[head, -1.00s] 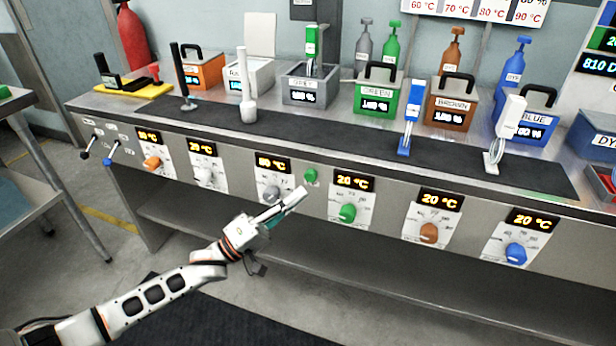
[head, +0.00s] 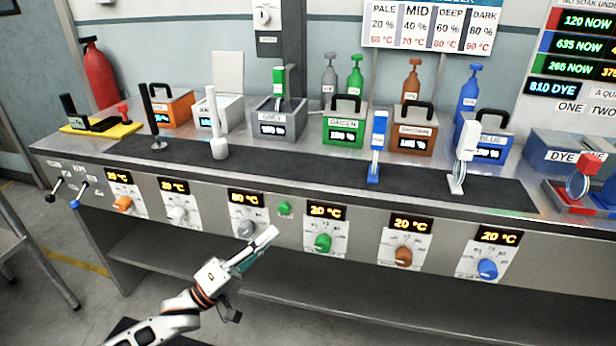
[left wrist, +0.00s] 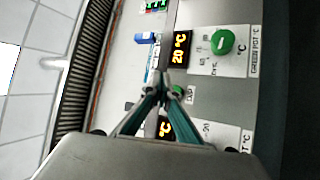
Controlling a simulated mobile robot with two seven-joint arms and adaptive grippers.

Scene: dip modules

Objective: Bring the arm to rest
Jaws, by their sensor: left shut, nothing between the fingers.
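My left arm (head: 205,292) comes in from the lower left in the head view. Its gripper (head: 268,238) is shut and empty in front of the bench's front panel, just below the green button (head: 284,208) and near the grey knob (head: 246,229). In the left wrist view the closed fingers (left wrist: 162,80) point at the panel beside a temperature display (left wrist: 180,48) reading 20 °C and a green knob (left wrist: 222,41). I cannot tell whether the fingertips touch the panel. My right gripper is in neither view.
The bench top (head: 330,143) holds a row of coloured pots, including a green pot (head: 345,128) and a blue pot (head: 490,148), with dye bottles behind. Knobs and displays line the front panel. A lower shelf (head: 330,300) runs underneath.

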